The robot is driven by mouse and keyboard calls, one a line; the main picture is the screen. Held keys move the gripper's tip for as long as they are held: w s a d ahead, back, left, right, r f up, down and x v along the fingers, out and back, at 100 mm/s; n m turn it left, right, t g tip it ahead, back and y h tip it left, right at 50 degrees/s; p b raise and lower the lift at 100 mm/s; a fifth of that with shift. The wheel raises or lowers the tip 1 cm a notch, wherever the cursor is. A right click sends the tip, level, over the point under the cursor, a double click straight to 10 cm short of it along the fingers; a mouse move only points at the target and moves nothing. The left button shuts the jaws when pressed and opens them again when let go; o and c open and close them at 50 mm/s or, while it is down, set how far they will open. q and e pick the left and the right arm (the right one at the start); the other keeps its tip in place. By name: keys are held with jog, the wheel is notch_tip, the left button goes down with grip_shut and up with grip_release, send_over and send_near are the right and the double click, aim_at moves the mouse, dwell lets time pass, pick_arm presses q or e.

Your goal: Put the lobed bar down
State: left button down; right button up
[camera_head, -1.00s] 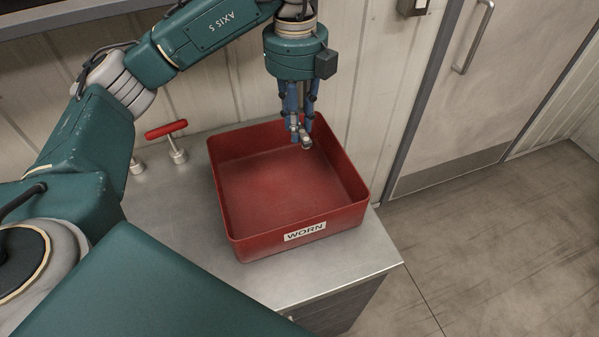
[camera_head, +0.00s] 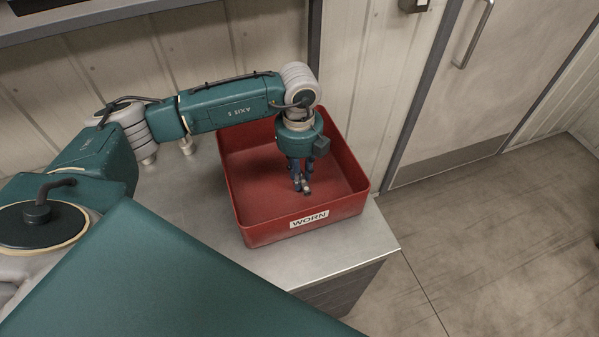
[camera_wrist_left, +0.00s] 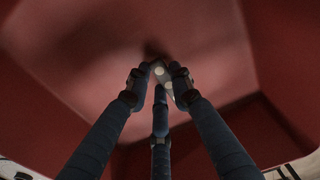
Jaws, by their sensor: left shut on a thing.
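My left gripper (camera_head: 300,184) points down inside the red bin labelled WORN (camera_head: 268,233), with its fingers low over the bin floor. It is shut on the lobed bar (camera_head: 307,189), a small grey metal piece at the fingertips, mostly hidden by them. In the left wrist view the three dark fingers (camera_wrist_left: 158,82) close around the pale rounded ends of the bar (camera_wrist_left: 168,80). A dark shadow lies close by on the red floor (camera_wrist_left: 70,50). I cannot tell whether the bar touches the floor. My right gripper is not in view.
The bin stands on a grey metal counter (camera_head: 345,255), and its walls surround my gripper. Otherwise the bin looks empty. Metal fittings (camera_head: 187,146) stand behind my left arm near the wall. A door (camera_head: 470,90) and open floor (camera_head: 480,230) are to the right.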

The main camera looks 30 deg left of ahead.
pick_arm(q)
jog(key=shift+f, duration=0.45)
jog(key=c, duration=1.7)
grip_release()
jog(key=shift+o, duration=0.8)
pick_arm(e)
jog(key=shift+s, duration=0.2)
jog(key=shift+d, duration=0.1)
